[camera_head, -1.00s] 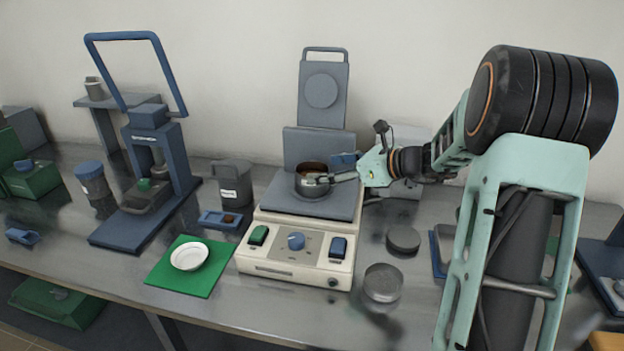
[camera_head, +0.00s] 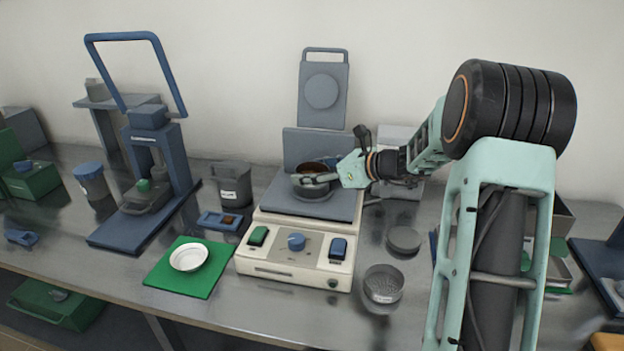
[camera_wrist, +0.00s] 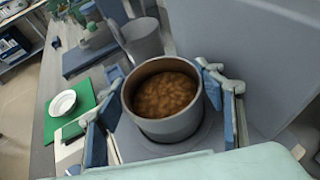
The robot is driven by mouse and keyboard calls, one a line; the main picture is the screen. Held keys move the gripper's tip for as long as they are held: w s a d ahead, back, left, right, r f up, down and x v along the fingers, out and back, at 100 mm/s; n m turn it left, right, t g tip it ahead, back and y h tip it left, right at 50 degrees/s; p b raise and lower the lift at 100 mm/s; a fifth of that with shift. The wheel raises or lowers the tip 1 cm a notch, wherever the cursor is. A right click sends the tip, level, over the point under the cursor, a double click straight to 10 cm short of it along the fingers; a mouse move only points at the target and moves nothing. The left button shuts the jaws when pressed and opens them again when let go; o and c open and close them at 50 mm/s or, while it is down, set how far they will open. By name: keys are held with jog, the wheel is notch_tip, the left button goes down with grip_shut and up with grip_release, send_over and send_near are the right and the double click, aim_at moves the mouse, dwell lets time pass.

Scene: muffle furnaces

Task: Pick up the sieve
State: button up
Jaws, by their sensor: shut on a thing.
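A round grey metal sieve (camera_head: 311,188) with brown grainy material in it is at the plate of the shaker (camera_head: 350,203) in the middle of the bench. It is upright and seen from above in the wrist view (camera_wrist: 165,126). My gripper (camera_head: 316,178) reaches it from the right. In the wrist view my gripper (camera_wrist: 164,108) has one blue-grey finger on each side of the sieve and is shut on it. I cannot tell whether the sieve's base touches the plate.
A mesh-like round container (camera_head: 383,284) and a dark disc (camera_head: 403,239) lie right of the shaker. A white dish (camera_head: 188,257) sits on a green mat (camera_head: 211,280) at the left.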

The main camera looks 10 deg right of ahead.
jog(key=c, duration=0.4)
jog(key=shift+r, duration=0.65)
notch_tip(320, 180, up, 2)
jog(key=shift+s+r+p, duration=0.15)
jog(key=shift+r+p, duration=0.1)
jog(key=shift+p, duration=0.15)
jog(key=s+r, duration=0.3)
jog(key=s, duration=0.1)
jog(key=s+r+p, duration=0.1)
jog(key=s+r, duration=0.2)
jog(key=s, duration=0.2)
jog(key=s+r, duration=0.3)
jog(key=s, duration=0.1)
jog(key=shift+s+r, duration=0.15)
jog(key=shift+s, duration=0.2)
